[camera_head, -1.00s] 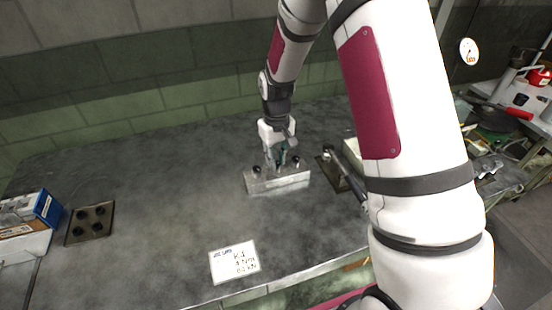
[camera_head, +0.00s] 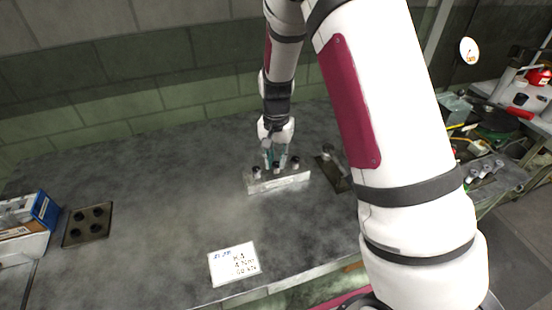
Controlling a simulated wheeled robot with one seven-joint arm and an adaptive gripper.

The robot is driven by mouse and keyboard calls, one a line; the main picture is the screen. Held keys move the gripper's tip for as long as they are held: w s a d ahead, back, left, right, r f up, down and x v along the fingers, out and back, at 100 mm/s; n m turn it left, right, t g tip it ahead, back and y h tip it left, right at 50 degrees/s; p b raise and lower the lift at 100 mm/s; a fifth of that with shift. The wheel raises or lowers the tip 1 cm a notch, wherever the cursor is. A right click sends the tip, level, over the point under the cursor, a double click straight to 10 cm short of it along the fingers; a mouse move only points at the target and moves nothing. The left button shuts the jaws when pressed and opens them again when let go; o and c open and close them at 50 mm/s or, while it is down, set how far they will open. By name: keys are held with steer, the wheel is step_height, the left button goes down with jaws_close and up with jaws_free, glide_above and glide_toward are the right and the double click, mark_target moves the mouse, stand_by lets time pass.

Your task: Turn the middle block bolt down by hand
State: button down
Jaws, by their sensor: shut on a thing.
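A silver metal block (camera_head: 280,182) stands on the dark worktop with a row of black-headed bolts along its top. The left bolt (camera_head: 257,172) and the right bolt (camera_head: 294,162) stand clear on either side. My gripper (camera_head: 274,163) points down over the block's centre, shut on the middle bolt (camera_head: 276,168). The fingers partly hide this bolt, and how deep it sits is too small to tell.
A white card (camera_head: 233,264) with writing lies near the front edge. A dark plate with black knobs (camera_head: 88,224) and a blue and white box (camera_head: 30,213) are at the left. A dark plate (camera_head: 330,172) lies right of the block, partly behind my arm. The worktop's middle left is clear.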

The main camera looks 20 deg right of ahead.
mark_target(276, 164)
steer(key=shift+w+r+m, duration=0.1)
steer(key=shift+r+m, duration=0.05)
steer(key=shift+m, duration=0.25)
steer(key=c, duration=1.4)
jaws_free()
steer(key=shift+c, duration=0.2)
step_height(276, 164, up, 12)
